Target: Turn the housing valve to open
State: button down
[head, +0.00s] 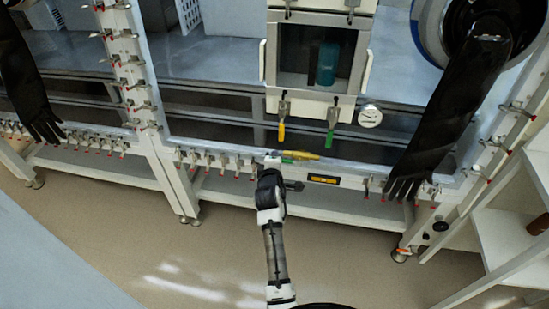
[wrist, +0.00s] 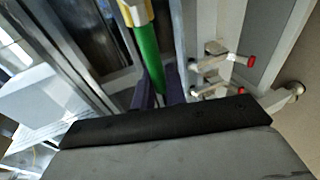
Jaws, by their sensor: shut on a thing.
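A valve handle on the glovebox's front lower rail has a green part (head: 287,157) and a yellow part (head: 308,155), lying nearly level in the head view. In the wrist view the green handle (wrist: 148,62) runs down between my fingers, with a yellow and metal piece at its top. My gripper (head: 273,160) is shut on the green handle; its dark fingers (wrist: 159,92) are on either side of it. The handle's lower end and its pivot are hidden. I cannot tell for certain whether this is the housing valve.
A yellow handle (head: 281,132) and a green handle (head: 331,138) hang under the windowed chamber (head: 319,33), beside a round gauge (head: 369,116). A black glove (head: 452,115) hangs at right. Red-tipped clamps (wrist: 235,60) line the frame near my gripper. Open floor lies in front.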

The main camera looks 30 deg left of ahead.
jog(key=c, duration=1.5)
grip_release()
jog(key=b+v, duration=0.2)
jog(key=v, duration=1.1)
jog(key=shift+s, duration=0.3)
jog(key=shift+d, duration=0.15)
